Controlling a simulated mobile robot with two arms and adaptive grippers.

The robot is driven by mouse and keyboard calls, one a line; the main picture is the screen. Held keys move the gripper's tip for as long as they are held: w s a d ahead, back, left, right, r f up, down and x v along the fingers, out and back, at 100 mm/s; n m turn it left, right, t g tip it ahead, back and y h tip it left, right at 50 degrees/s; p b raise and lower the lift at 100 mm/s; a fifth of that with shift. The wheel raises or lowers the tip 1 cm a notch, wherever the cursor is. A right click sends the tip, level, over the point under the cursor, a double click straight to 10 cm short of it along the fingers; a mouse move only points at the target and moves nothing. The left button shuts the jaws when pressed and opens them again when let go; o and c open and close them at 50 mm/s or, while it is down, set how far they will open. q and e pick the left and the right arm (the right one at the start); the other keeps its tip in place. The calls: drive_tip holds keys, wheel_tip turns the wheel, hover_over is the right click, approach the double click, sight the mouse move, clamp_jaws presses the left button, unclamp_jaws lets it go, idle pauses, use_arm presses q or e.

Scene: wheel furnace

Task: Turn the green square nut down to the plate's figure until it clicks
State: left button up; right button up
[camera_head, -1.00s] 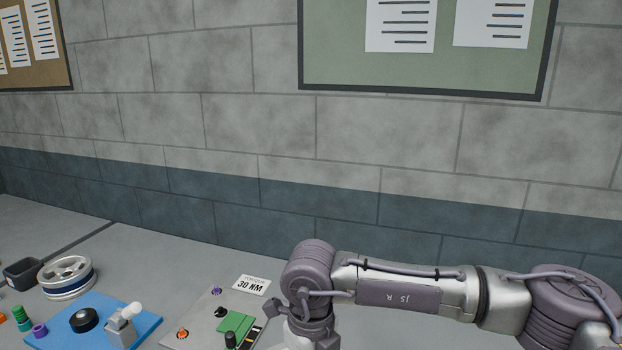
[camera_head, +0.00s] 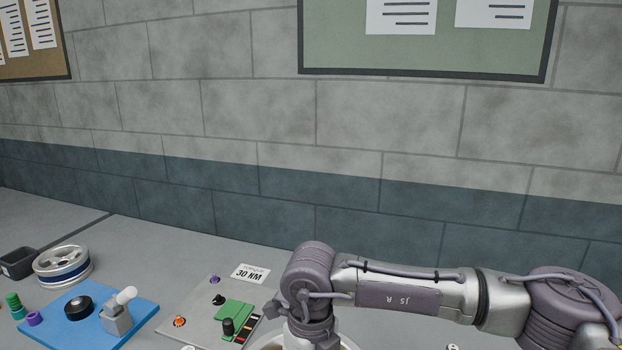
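A white plate reading "30 NM" (camera_head: 250,273) stands at the back of a grey panel (camera_head: 199,300) on the bench. On the panel lies a green, roughly square block (camera_head: 234,308), with a black knob (camera_head: 228,326) in front of it. I cannot tell whether this block is the green square nut. My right arm crosses the lower right and reaches down beside the panel. Its gripper is below the picture edge. My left gripper and arm are not in view.
A blue board (camera_head: 86,318) with a black ring (camera_head: 79,308) and a grey lever fixture (camera_head: 116,318) lies left of the panel. A wall closes the back.

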clamp_jaws()
drive_tip(key=shift+o, duration=1.5)
unclamp_jaws()
clamp_jaws()
drive_tip(key=shift+r, duration=0.85)
drive_tip(key=shift+r, duration=0.1)
drive_tip(key=shift+r+p, duration=1.25)
drive_tip(key=shift+r, duration=2.2)
